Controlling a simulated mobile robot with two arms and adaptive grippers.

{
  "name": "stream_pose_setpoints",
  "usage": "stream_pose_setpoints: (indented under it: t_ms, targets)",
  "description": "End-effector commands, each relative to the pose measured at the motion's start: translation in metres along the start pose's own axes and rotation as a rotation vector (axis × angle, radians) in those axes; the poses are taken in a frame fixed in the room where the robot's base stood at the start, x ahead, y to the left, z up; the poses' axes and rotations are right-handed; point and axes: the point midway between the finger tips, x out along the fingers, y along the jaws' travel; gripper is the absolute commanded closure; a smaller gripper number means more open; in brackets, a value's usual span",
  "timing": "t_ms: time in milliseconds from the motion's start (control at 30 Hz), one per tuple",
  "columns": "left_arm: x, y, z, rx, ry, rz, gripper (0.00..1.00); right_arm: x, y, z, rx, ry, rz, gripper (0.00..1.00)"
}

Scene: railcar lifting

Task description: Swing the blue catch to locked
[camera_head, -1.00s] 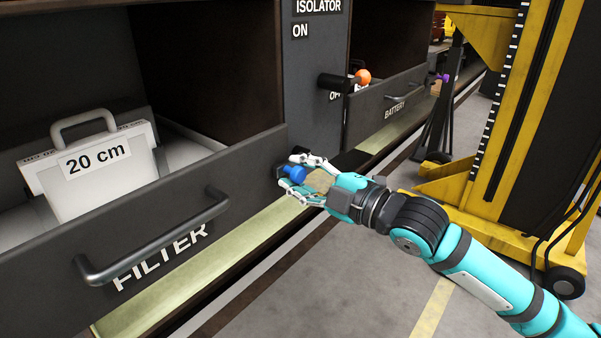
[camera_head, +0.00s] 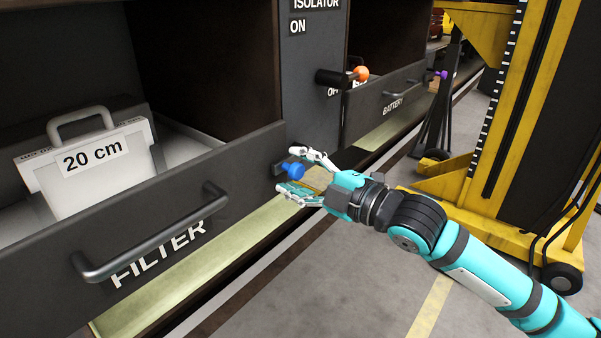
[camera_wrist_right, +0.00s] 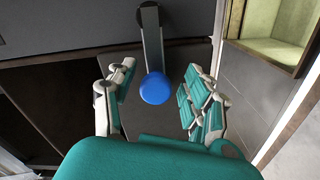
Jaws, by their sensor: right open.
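The blue catch (camera_head: 294,170) is a blue knob on a dark arm at the right end of the FILTER drawer front. In the right wrist view the blue knob (camera_wrist_right: 155,88) sits between the two fingers, with its dark arm (camera_wrist_right: 150,35) running up to the panel. My right gripper (camera_head: 308,172) is open around the knob. In the right wrist view the gripper (camera_wrist_right: 152,92) shows a gap on both sides of the knob. My left gripper is not in view.
The FILTER drawer (camera_head: 160,215) with its grey bar handle holds a white case (camera_head: 88,165) marked 20 cm. An orange-knobbed lever (camera_head: 361,74) and the BATTERY drawer (camera_head: 385,105) are behind. A yellow lifting jack (camera_head: 500,120) stands at the right.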

Motion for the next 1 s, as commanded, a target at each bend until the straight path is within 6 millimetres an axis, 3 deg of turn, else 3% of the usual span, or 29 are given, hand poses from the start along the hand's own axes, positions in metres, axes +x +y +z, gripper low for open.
stream_pose_setpoints:
  t_ms: [167,600,800,1000]
  targets:
    - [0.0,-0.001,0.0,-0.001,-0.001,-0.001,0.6,-0.012,0.001,0.001,-0.001,-0.001,0.001,0.49]
    - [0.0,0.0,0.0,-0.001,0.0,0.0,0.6,-0.097,-0.001,0.001,-0.002,-0.003,-0.002,0.49]
    - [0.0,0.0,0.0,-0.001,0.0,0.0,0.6,-0.116,-0.001,0.001,-0.001,-0.002,-0.002,0.49]
    - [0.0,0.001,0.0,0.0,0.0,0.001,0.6,-0.12,0.0,0.0,0.0,0.0,0.0,0.49]
